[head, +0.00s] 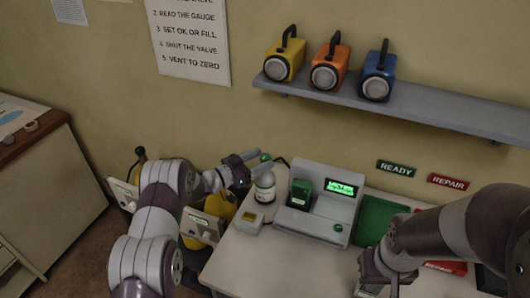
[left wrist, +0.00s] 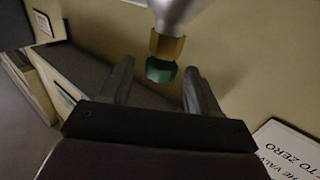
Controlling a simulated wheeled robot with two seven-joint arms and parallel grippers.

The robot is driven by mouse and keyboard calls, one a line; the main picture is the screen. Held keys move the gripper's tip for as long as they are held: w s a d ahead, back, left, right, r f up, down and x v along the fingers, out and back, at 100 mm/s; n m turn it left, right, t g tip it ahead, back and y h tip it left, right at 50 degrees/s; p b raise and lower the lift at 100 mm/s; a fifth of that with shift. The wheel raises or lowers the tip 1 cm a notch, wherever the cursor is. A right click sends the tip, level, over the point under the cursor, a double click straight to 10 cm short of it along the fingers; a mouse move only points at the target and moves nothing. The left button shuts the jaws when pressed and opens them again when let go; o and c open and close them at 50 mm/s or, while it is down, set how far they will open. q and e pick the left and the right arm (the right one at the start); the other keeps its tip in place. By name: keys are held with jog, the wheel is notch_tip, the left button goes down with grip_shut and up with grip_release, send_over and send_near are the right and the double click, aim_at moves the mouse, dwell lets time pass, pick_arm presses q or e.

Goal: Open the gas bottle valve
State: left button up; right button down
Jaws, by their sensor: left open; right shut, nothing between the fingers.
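The gas bottle (head: 265,190) is a small pale bottle standing at the left end of the white console table. Its green valve knob (head: 265,157) is on top. In the left wrist view the green knob (left wrist: 160,71) sits on a brass neck (left wrist: 166,45) below the silvery bottle (left wrist: 178,12), so the picture is upside down. My left gripper (head: 259,162) is open at the knob. In its wrist view the fingers (left wrist: 159,67) stand either side of the knob, with gaps; contact is not visible. My right gripper (head: 376,288) is shut at the lower edge, partly cut off.
A grey console unit (head: 325,205) with a lit green display stands right of the bottle, and a small cream box (head: 250,221) in front of it. A green mat (head: 374,220) lies further right. A shelf (head: 420,107) with three lamps hangs above.

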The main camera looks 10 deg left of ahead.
pick_arm(q)
jog(key=shift+x, duration=0.95)
jog(key=shift+w+d, duration=0.1)
jog(key=shift+w, duration=0.15)
jog(key=c, duration=0.9)
